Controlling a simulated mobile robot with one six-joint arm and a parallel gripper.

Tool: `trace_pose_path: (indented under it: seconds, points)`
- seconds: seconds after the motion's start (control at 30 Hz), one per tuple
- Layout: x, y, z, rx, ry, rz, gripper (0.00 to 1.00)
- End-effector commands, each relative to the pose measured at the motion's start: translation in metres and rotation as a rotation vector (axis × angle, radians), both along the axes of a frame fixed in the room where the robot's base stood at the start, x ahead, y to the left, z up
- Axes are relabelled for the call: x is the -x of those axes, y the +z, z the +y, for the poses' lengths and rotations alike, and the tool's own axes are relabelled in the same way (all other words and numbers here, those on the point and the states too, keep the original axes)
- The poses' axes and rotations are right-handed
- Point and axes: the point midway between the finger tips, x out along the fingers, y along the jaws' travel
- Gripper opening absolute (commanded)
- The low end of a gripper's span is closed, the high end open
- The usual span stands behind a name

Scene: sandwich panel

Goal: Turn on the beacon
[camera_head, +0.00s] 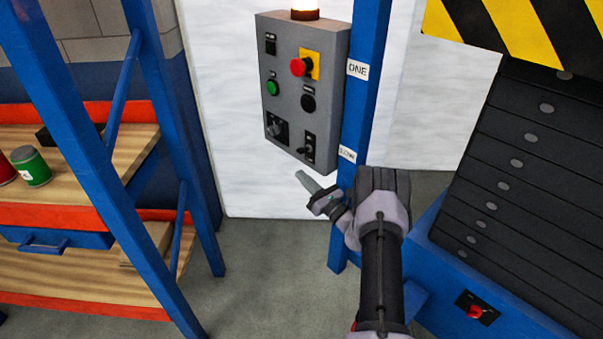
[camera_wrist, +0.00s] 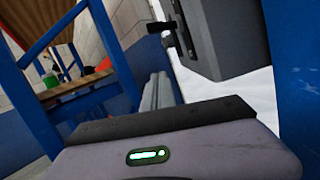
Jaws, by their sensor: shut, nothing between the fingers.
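A grey control panel (camera_head: 285,120) hangs beside a blue post. The panel face has a red mushroom button (camera_head: 298,67) on a yellow plate, a green button (camera_head: 273,87), a black button (camera_head: 308,102), a black rocker (camera_head: 270,44), a rotary knob (camera_head: 275,130) and a toggle switch (camera_head: 307,148). My gripper (camera_head: 303,179) is shut and empty, just below the panel's lower edge, apart from it. The wrist view shows the shut fingers (camera_wrist: 157,92) and the panel's side (camera_wrist: 220,35).
The blue post (camera_head: 362,100) stands right of the panel, close to my gripper. A blue shelf rack (camera_head: 120,150) with a green can (camera_head: 32,167) is at left. A black ribbed, blue-framed unit (camera_head: 520,170) stands at right. Floor between is clear.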

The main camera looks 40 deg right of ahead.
Motion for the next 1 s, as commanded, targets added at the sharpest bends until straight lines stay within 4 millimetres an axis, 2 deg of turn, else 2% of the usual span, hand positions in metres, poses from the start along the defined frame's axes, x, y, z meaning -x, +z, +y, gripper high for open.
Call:
trace_pose_path:
  seconds: [0.03,0.2,0.4,0.57,0.93,1.0]
  points:
    - [0.013,0.006,-0.004,-0.004,-0.006,0.000,0.00]
    - [0.052,-0.002,-0.008,-0.003,-0.006,-0.001,0.00]
    - [0.080,-0.010,-0.010,0.000,-0.004,-0.002,0.00]
    - [0.087,-0.013,-0.009,0.000,-0.003,-0.003,0.00]
    - [0.087,-0.013,-0.009,0.001,-0.003,-0.003,0.00]
    - [0.084,-0.008,-0.005,0.009,0.013,-0.002,0.00]
